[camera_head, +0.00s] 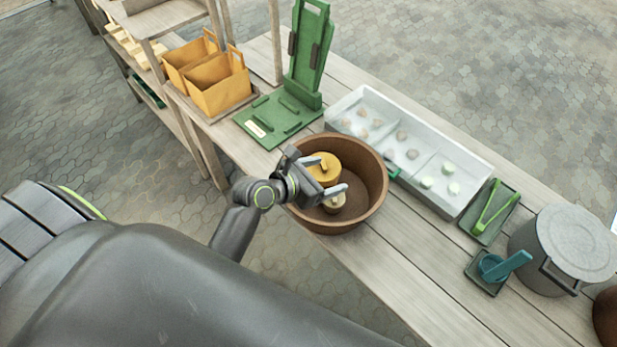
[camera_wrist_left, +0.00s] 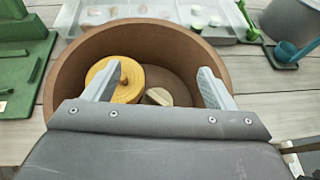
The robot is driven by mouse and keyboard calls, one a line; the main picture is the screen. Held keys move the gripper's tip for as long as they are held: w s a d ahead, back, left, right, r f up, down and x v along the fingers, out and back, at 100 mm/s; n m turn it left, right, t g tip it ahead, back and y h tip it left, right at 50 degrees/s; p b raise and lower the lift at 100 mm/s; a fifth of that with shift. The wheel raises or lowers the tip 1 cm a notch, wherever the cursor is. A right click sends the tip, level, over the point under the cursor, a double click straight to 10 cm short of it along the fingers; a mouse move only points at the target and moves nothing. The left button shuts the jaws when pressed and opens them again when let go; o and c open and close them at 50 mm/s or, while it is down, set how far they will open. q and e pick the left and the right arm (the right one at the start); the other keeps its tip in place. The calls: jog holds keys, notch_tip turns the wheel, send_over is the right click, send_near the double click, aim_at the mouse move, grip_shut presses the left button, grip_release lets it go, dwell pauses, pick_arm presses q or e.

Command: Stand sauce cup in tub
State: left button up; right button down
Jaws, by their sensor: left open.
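The brown round tub (camera_head: 376,200) stands on the slatted table and fills the middle of the left wrist view (camera_wrist_left: 205,45). A small cream cup (camera_head: 334,204), which looks like the sauce cup, is inside it; it also shows in the left wrist view (camera_wrist_left: 158,97). I cannot tell whether it is upright or tilted. A larger yellow lidded pot (camera_head: 326,166) sits beside it in the tub (camera_wrist_left: 128,85). My left gripper (camera_head: 326,175) is open and empty over the tub, its fingers spread on either side of the cream cup in the wrist view (camera_wrist_left: 158,70). My right gripper is not in view.
A pale compartment tray (camera_head: 455,205) with several small pieces lies right of the tub. A green stand (camera_head: 270,120) is behind-left, near yellow bins (camera_head: 220,90). Green tongs (camera_head: 490,210), a blue scoop (camera_head: 505,266) and a grey lidded pot (camera_head: 570,245) are at the right.

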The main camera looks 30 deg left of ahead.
pick_arm(q)
jog(key=v, duration=0.5)
jog(key=shift+s+a, duration=0.1)
dwell(0.4)
